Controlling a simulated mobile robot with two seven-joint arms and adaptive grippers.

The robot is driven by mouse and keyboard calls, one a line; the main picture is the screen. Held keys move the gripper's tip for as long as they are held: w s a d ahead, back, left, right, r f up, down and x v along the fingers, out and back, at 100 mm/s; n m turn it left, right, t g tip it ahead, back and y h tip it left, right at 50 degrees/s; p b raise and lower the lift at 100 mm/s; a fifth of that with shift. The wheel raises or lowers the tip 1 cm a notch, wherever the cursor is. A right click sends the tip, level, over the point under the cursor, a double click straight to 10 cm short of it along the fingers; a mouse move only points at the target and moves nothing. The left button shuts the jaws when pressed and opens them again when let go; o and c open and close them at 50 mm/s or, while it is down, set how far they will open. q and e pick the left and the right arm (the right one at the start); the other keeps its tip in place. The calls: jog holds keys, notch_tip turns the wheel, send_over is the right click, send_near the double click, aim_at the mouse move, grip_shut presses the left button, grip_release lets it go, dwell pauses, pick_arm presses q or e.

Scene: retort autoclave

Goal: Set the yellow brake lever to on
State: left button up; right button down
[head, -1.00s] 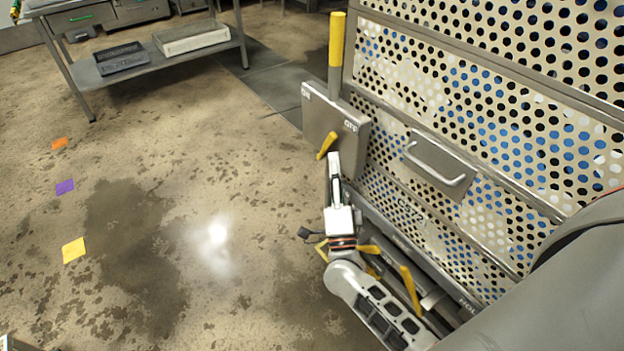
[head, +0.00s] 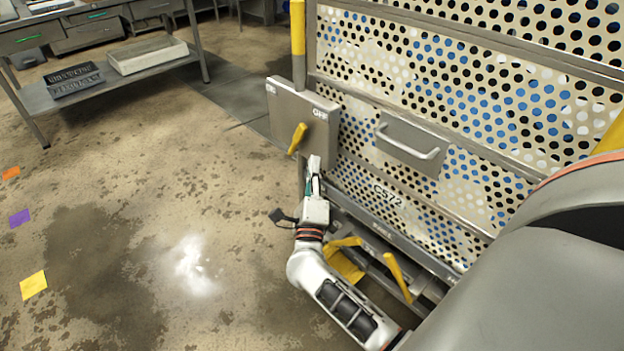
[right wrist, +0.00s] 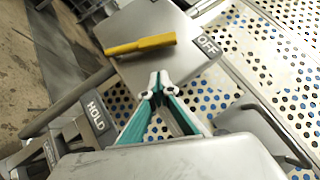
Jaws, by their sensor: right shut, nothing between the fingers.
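The yellow brake lever (head: 298,138) is on the front of a grey plate (head: 285,108) marked ON at the upper left and OFF at the right. In the head view it slants, with its upper end toward the OFF side. It also shows in the right wrist view (right wrist: 140,44), its right end near the OFF label (right wrist: 207,44). My right gripper (head: 314,163) is just below and right of the lever, apart from it in the head view. In the right wrist view its fingertips (right wrist: 158,78) are shut and empty, in front of the plate's lower edge. My left gripper is out of view.
The perforated cart wall (head: 440,90) with a handle (head: 408,145) stands right of the plate. A yellow-topped post (head: 298,40) rises behind the plate. More yellow levers (head: 397,277) are low beside my right arm.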

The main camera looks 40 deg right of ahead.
aim_at(297, 140)
jog(key=shift+w+d+r, duration=0.15)
jog(key=shift+w+r, duration=0.2)
jog(key=shift+w, duration=0.45)
jog(key=shift+w+d+r, duration=0.15)
jog(key=shift+w+r, duration=0.25)
jog(key=shift+w, duration=0.4)
jog(key=shift+w+d+r, duration=0.15)
jog(key=shift+w+r, duration=0.2)
jog(key=shift+w, duration=0.45)
